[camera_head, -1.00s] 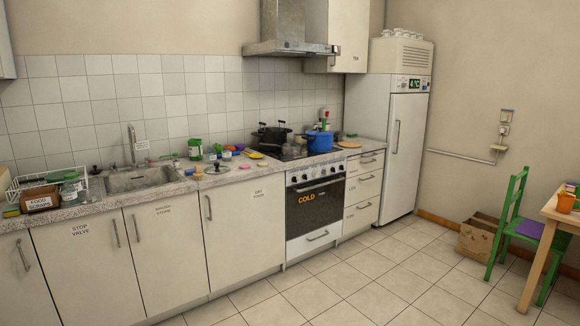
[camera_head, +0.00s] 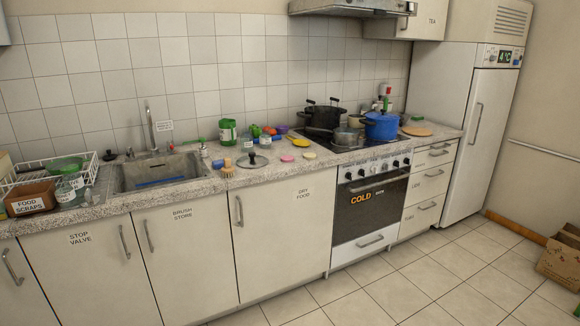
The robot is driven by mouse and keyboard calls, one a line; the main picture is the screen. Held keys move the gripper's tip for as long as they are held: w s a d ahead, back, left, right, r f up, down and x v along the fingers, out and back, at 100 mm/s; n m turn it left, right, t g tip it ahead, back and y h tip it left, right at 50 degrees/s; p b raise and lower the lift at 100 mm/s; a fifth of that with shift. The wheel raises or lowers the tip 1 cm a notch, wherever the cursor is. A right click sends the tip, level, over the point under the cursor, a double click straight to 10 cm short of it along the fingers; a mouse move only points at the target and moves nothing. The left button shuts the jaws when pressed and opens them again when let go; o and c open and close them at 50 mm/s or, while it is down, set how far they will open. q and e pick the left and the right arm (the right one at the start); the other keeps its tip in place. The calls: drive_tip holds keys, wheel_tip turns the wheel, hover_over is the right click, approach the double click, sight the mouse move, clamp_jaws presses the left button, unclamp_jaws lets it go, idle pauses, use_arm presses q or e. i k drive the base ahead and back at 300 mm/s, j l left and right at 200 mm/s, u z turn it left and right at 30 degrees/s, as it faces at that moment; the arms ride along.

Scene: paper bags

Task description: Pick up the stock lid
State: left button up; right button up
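A round, flat lid (camera_head: 252,161) with a dark knob lies on the counter between the sink and the stove. I take it to be the stock lid, but no label on it can be read. On the stove stand a large black pot (camera_head: 323,117), a steel pan (camera_head: 347,138) and a blue pot (camera_head: 381,126). Neither of my grippers is in view.
The counter (camera_head: 208,183) runs along the wall. A brush (camera_head: 227,168), pink and yellow sponges (camera_head: 288,158) and a green-labelled jar (camera_head: 228,132) are near the lid. The sink (camera_head: 160,172) and a dish rack (camera_head: 40,172) are left. The tiled floor (camera_head: 385,290) in front is clear.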

sight(308, 155)
drive_tip(key=i, duration=1.3)
drive_tip(key=i+l+u, duration=0.15)
drive_tip(key=i, duration=1.15)
